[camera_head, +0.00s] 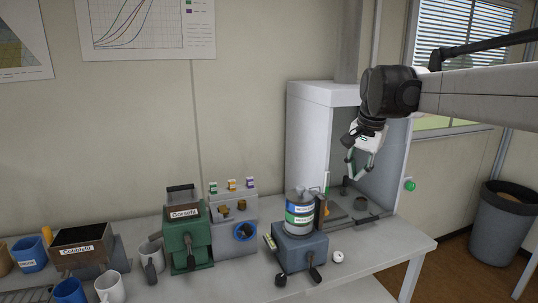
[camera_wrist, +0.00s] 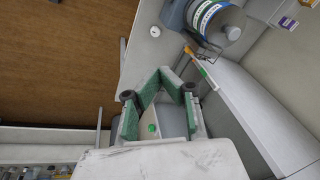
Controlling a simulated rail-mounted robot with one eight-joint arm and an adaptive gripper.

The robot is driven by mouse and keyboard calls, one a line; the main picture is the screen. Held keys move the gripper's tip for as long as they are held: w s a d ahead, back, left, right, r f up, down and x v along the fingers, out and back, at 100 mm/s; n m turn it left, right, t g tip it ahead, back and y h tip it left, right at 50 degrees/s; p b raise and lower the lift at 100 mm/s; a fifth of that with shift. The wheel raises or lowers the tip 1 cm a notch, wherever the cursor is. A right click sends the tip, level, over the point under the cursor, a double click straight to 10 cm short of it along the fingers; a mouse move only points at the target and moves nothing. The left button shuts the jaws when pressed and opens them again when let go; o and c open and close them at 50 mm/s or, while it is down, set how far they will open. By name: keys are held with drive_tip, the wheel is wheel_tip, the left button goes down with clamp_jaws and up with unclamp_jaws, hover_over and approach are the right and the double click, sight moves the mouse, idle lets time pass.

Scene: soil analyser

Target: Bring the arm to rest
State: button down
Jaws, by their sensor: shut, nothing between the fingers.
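My gripper (camera_head: 360,164) is raised in front of the open white cabinet (camera_head: 311,140) at the right of the bench. It points down and is clear of the bench top. My arm (camera_head: 475,96) reaches in from the right edge. In the wrist view my gripper (camera_wrist: 160,74) has green finger pads that meet at the tips. It is shut with nothing held.
A blue-grey machine (camera_head: 301,251) with a labelled canister (camera_head: 300,210) stands left of the cabinet. A green machine (camera_head: 187,239), a small rack (camera_head: 235,215) and several mugs stand farther left. A dark bin (camera_head: 503,225) stands on the floor at the right.

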drive_tip(key=s+a+f+n+t+b, duration=0.1)
drive_tip(key=s+f+n, duration=0.1)
drive_tip(key=s, duration=0.7)
drive_tip(key=s+a+f+n+t, duration=0.1)
drive_tip(key=s+f+n, duration=0.1)
drive_tip(key=s, duration=0.6)
drive_tip(key=s+a+f+n+t+b, duration=0.1)
drive_tip(key=s+f+n+t, duration=0.1)
drive_tip(key=s+f, duration=0.9)
drive_tip(key=s+n, duration=0.1)
drive_tip(key=s, duration=0.2)
drive_tip(key=shift+s+a+f+n, duration=0.15)
drive_tip(key=shift+s+f+n, duration=0.2)
drive_tip(key=shift+n, duration=0.05)
